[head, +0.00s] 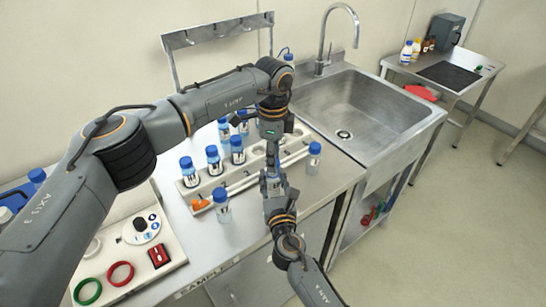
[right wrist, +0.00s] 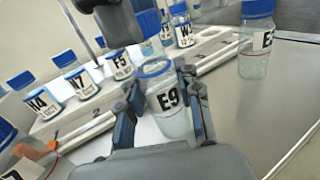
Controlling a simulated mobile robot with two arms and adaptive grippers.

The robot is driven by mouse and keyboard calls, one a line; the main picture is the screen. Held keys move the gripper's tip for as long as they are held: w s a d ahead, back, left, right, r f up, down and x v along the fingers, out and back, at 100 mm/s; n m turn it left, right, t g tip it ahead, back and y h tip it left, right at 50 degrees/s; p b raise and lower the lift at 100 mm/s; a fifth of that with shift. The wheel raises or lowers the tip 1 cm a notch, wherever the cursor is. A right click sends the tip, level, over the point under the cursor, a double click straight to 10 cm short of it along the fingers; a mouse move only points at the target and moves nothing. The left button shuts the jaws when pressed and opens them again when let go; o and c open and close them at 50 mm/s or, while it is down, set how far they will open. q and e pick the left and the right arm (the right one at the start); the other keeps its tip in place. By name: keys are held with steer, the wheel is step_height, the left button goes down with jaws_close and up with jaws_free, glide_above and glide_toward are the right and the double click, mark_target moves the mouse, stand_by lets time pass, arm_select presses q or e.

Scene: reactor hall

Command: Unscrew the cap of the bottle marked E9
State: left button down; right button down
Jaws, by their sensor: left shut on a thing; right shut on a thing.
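The bottle marked E9 (right wrist: 168,100) is clear with a white label and stands upright between the fingers of my right gripper (right wrist: 160,112), which is shut on it. In the head view the bottle (head: 273,184) is small and partly covered by my grippers. Blue shows at its top, the cap (right wrist: 154,69), partly hidden by dark parts of my left gripper. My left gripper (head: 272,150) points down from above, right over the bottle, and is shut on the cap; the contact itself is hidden. My right gripper (head: 276,196) comes from the front.
A pale rack (head: 240,178) with several blue-capped bottles stands behind and left. Loose bottles stand at its front (head: 222,206) and right end (head: 313,158). A sink (head: 350,105) lies to the right. A panel with red and green rings (head: 120,273) is at front left.

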arm_select(q)
steer(key=shift+r, duration=2.05)
arm_select(e)
steer(key=shift+f, duration=0.1)
steer(key=c, duration=0.8)
jaws_free()
steer(key=s, duration=0.4)
steer(key=s+d, duration=0.1)
steer(key=s, duration=0.3)
steer(key=s+d, duration=0.1)
steer(key=s, duration=0.2)
steer(key=shift+s, duration=0.4)
